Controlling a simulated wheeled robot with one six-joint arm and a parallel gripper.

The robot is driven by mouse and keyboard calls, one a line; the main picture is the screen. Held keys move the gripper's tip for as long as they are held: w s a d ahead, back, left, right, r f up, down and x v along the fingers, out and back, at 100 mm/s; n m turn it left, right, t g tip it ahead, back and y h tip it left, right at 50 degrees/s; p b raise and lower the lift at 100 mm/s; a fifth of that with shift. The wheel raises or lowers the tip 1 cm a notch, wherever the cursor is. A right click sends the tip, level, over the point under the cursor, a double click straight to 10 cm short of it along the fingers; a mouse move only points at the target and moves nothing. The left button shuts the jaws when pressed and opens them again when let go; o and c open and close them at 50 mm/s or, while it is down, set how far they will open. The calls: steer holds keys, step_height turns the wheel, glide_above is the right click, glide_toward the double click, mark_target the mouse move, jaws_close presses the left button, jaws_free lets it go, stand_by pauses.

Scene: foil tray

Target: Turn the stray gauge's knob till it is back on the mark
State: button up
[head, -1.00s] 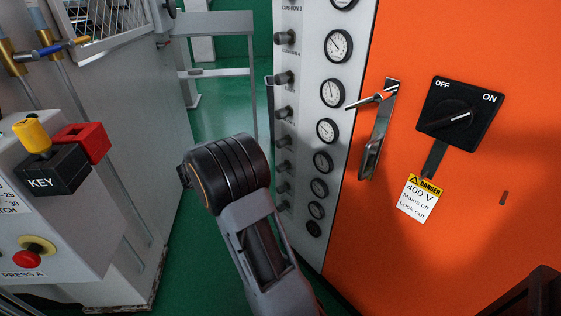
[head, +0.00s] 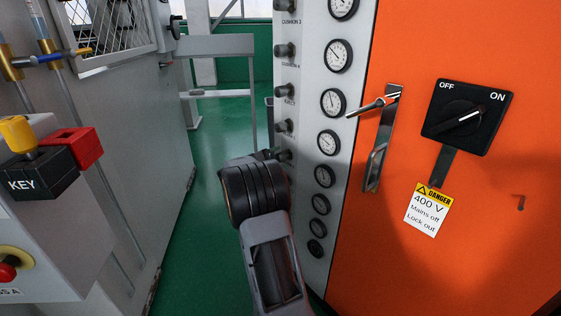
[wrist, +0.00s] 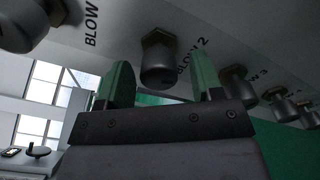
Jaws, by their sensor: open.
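A pale panel (head: 302,150) carries a column of round gauges (head: 333,102) with grey knobs (head: 286,90) to their left. The dials are too small to tell which needle is off its mark. My gripper (wrist: 163,82) is open, its two green fingers apart. In the wrist view a dark knob (wrist: 158,62) on a hexagonal collar shows between the fingers, with a gap on each side. A "BLOW 2" label lies just right of this knob. In the head view my wrist hides the lower knobs and most of the gripper.
More knobs stand close on both sides in the wrist view, one at left (wrist: 28,22) and one at right (wrist: 238,86). An orange cabinet (head: 440,260) with a lever handle (head: 382,140) and an ON/OFF switch (head: 467,117) stands right. A grey machine (head: 125,130) stands left.

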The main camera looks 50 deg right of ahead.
steer(key=shift+s+d, duration=0.1)
steer(key=shift+d, duration=0.5)
steer(key=c, duration=0.9)
